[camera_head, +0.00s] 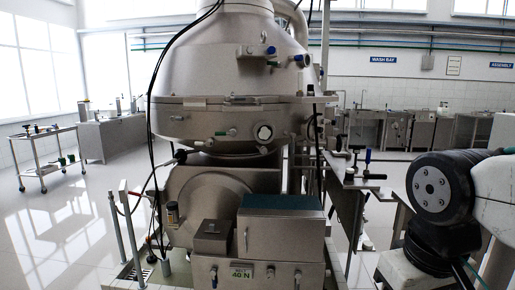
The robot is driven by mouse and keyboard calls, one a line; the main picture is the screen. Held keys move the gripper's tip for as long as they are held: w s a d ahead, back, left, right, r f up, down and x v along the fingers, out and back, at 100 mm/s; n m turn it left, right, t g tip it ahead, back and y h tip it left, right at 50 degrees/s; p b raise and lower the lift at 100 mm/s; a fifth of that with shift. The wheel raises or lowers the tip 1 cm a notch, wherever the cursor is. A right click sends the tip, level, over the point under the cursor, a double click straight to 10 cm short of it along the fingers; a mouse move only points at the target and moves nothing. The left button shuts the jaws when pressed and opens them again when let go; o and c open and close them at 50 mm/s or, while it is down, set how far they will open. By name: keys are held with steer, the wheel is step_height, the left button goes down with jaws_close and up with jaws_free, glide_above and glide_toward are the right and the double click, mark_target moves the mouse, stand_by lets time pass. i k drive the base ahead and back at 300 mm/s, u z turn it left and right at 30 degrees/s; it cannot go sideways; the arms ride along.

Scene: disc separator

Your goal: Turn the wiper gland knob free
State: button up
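The disc separator (222,80) stands in the middle of the head view, a large grey metal bowl housing on a frame. I cannot tell which fitting is the wiper gland knob. Small fittings on the housing include a blue-tipped one (270,50), another blue-tipped one (299,58), a green-tipped one (221,134) and a round pale-faced fitting (264,132). My arm shows at the right edge, apart from the separator. My gripper is not in view.
A grey box with a blue-green lid (283,203) and a smaller dark-topped box (213,238) sit low in front. A black cable (151,120) hangs down the left side. A shelf with small handled items (362,178) stands between separator and arm. Left floor is mostly open.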

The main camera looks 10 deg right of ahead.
mark_target(263, 150)
steer(key=i, duration=0.2)
steer(key=u, duration=0.05)
steer(key=k, duration=0.45)
steer(key=z, duration=0.35)
steer(key=i, duration=1.4)
steer(key=u, duration=0.4)
